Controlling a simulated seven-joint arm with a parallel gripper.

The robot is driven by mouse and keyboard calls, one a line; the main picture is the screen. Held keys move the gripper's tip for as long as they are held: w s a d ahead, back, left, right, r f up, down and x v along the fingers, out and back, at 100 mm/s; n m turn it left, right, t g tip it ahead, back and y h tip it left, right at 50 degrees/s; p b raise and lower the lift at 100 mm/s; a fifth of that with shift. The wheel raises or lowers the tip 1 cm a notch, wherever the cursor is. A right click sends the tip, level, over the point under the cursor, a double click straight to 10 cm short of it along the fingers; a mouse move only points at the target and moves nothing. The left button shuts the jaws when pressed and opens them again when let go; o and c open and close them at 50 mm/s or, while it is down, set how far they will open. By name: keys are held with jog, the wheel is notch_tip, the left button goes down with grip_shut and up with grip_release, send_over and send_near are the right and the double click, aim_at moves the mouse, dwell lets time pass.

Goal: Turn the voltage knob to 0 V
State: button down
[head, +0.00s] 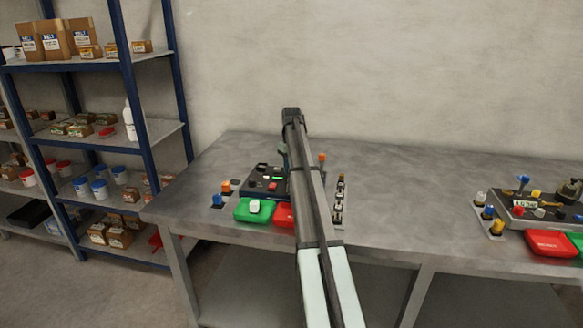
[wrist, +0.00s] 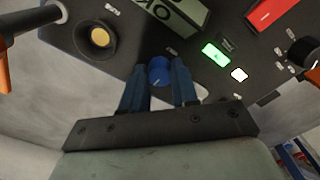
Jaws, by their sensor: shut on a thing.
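In the wrist view a blue knob (wrist: 158,72) stands on the dark panel (wrist: 125,52), between the two fingers of my gripper (wrist: 159,84). The fingers are shut on this knob. I cannot read a label or a scale at it, so its setting does not show. In the head view the dark control panel (head: 262,186) of the left unit sits on the grey bench (head: 400,195). My arm crosses in front of it and hides its right part, along with my fingertips.
Near the knob are a brass-coloured round part (wrist: 99,37), a lit green button (wrist: 215,54), a white button (wrist: 239,75) and a black knob (wrist: 303,52). Green (head: 254,212) and red (head: 284,214) trays lie before the panel. A similar unit (head: 525,208) stands right.

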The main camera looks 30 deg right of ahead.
jog(key=c, duration=0.9)
grip_release()
jog(key=shift+o, duration=0.2)
jog(key=shift+r, duration=0.1)
notch_tip(320, 180, up, 14)
jog(key=shift+f, duration=0.2)
